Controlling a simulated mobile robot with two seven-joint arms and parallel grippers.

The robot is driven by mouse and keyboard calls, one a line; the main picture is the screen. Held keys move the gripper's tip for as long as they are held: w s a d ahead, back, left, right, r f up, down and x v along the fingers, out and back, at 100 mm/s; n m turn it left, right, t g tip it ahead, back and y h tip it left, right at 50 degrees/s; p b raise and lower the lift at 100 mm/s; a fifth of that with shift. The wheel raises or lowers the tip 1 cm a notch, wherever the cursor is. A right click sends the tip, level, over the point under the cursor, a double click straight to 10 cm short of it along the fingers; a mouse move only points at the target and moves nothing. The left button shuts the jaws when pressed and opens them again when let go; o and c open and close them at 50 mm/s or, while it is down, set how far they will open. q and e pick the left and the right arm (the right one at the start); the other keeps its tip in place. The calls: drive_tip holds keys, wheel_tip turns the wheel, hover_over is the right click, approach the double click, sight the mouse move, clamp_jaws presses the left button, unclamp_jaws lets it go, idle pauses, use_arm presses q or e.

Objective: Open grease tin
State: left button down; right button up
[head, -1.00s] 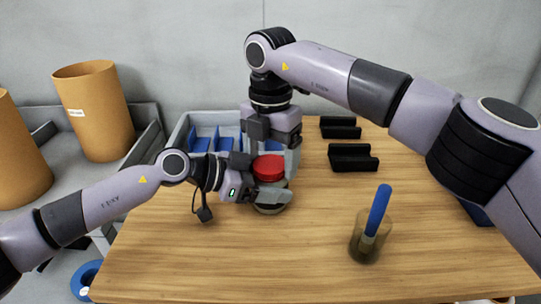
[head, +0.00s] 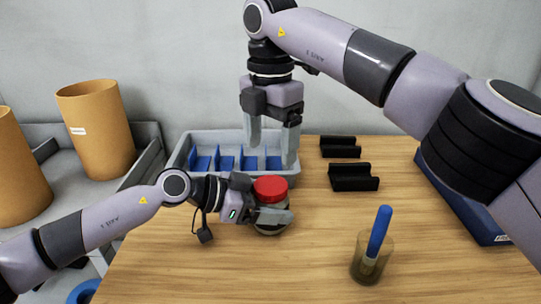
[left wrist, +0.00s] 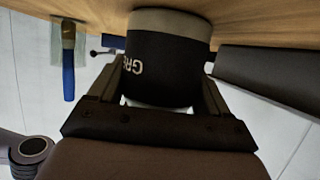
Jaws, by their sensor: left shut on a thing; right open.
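The grease tin (head: 271,228) stands upright on the wooden table, with its red lid (head: 270,188) on top. My left gripper (head: 274,215) is shut on the tin's body from the left side, below the lid. In the left wrist view the dark tin (left wrist: 168,60) with pale lettering sits between my left fingers. My right gripper (head: 271,150) is open and empty, pointing down above and behind the lid, clear of it. Whether the lid is loose on the tin cannot be told.
A grey bin with blue dividers (head: 236,137) stands behind the tin. Two black holders (head: 353,178) sit at the back right. A clear cup (head: 370,262) with a blue-handled brush (head: 379,231) stands at front right. A blue box (head: 465,200) lies at the right edge. The front table is clear.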

sight(271, 185)
use_arm(q)
drive_tip(key=shift+f, duration=0.1)
use_arm(e)
drive_tip(key=shift+f, duration=3.9)
drive_tip(key=shift+c, duration=0.3)
use_arm(q)
drive_tip(key=shift+a, duration=0.1)
use_arm(e)
drive_tip(key=c, duration=0.9)
drive_tip(key=o, duration=1.2)
drive_tip(key=shift+r, duration=0.1)
